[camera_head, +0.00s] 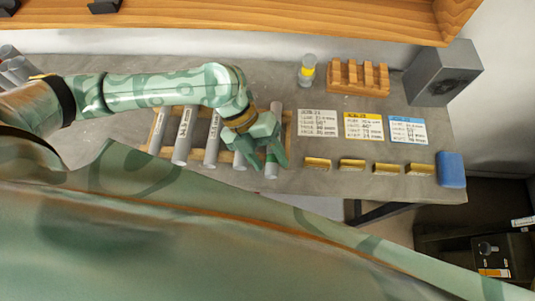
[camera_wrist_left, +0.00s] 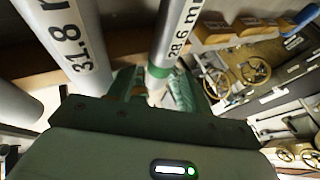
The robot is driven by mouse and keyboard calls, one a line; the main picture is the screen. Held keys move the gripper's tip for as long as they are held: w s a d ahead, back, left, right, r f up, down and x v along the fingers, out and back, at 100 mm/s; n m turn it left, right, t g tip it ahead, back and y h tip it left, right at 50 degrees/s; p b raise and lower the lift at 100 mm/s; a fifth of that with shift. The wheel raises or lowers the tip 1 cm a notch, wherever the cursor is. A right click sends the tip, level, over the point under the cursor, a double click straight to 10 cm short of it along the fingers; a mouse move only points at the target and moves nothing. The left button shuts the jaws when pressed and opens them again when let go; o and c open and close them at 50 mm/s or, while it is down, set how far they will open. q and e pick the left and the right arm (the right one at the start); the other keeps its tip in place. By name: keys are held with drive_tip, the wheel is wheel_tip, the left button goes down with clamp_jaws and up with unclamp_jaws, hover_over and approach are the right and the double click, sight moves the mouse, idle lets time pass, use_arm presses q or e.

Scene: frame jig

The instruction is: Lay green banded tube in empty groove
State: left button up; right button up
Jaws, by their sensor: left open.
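A grey tube with a green band (camera_wrist_left: 158,72), marked "28.6 m", runs between the fingers of my left gripper (camera_wrist_left: 150,92) in the left wrist view. In the head view, the rightmost tube (camera_head: 273,172) lies across the wooden frame jig (camera_head: 287,118). My left gripper (camera_head: 268,162) is open, with its fingers around this tube near its front end. Several other grey tubes (camera_head: 184,135) lie side by side on the jig to the left. A tube marked "31.8" (camera_wrist_left: 70,40) is beside it in the wrist view. An empty groove cannot be made out; my arm covers part of the jig.
Right of the jig are white (camera_head: 318,122), yellow (camera_head: 364,126) and blue (camera_head: 408,130) labelled cards, several brass-coloured blocks (camera_head: 352,165) and a blue block (camera_head: 451,169). Behind stand a yellow-banded cylinder (camera_head: 307,70), a notched wooden block (camera_head: 357,80) and a grey box (camera_head: 442,73).

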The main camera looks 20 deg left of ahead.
use_arm(q)
wheel_tip(320, 180, up, 9)
drive_tip(key=p, duration=0.7)
drive_tip(key=shift+p, duration=0.3)
drive_tip(key=shift+f, duration=0.1)
